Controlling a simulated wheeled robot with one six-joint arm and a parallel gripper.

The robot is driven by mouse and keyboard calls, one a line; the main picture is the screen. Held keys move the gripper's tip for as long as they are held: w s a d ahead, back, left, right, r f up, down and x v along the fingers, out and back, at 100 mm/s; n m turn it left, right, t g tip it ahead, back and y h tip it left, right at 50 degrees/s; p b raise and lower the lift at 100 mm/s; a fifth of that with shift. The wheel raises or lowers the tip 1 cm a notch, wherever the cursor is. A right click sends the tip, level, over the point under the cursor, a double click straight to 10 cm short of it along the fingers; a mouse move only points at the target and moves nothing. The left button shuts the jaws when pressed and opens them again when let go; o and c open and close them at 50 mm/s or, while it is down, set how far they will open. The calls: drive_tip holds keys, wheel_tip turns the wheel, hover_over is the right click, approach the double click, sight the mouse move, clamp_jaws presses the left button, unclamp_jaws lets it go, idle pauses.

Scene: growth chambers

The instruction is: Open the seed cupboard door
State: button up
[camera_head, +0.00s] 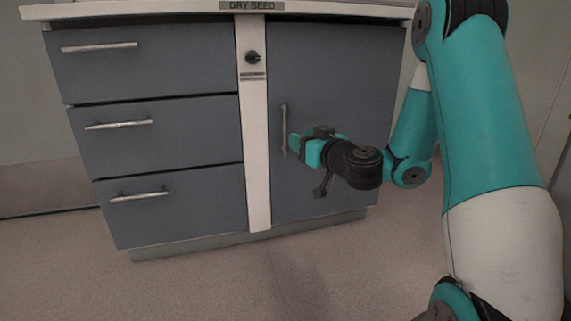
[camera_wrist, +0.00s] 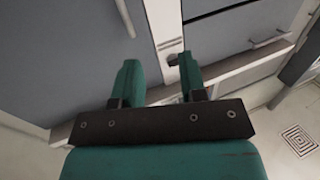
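The seed cupboard door (camera_head: 340,100) is a blue-grey panel on the right of a cabinet labelled DRY SEED (camera_head: 252,5). It looks shut. Its upright metal bar handle (camera_head: 284,130) is near the door's left edge. My gripper (camera_head: 296,146) is just right of the handle, at its lower half; contact cannot be told. In the wrist view my gripper (camera_wrist: 160,70) has its two teal fingers apart with nothing between them. There the handle (camera_wrist: 125,16) shows beyond the left fingertip, outside the gap. The door (camera_wrist: 60,60) fills the left of that view.
A white post (camera_head: 254,130) with a dark round knob (camera_head: 253,58) stands left of the door. Three drawers with bar handles, including the middle drawer (camera_head: 170,140), fill the left side. The floor (camera_head: 220,285) in front is clear. A floor drain (camera_wrist: 299,140) shows in the wrist view.

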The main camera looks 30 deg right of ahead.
drive_tip(key=d+f+m+h+b, duration=0.1)
drive_tip(key=d+f+h+b, duration=0.1)
drive_tip(key=d+f, duration=0.2)
drive_tip(key=p, duration=0.7)
approach(286, 132)
drive_tip(key=shift+h, duration=0.3)
drive_tip(key=w+p, duration=0.1)
drive_tip(key=w, duration=0.2)
drive_tip(key=w+p, duration=0.1)
drive_tip(key=w, duration=0.2)
drive_tip(key=w+p, duration=0.1)
drive_tip(key=w, duration=0.2)
drive_tip(key=shift+w+d+f, duration=0.15)
drive_tip(key=shift+w+d, duration=0.1)
drive_tip(key=shift+d, duration=0.05)
drive_tip(key=shift+w+d+m, duration=0.1)
drive_tip(key=shift+w+m, duration=0.2)
drive_tip(key=shift+w, duration=0.3)
clamp_jaws()
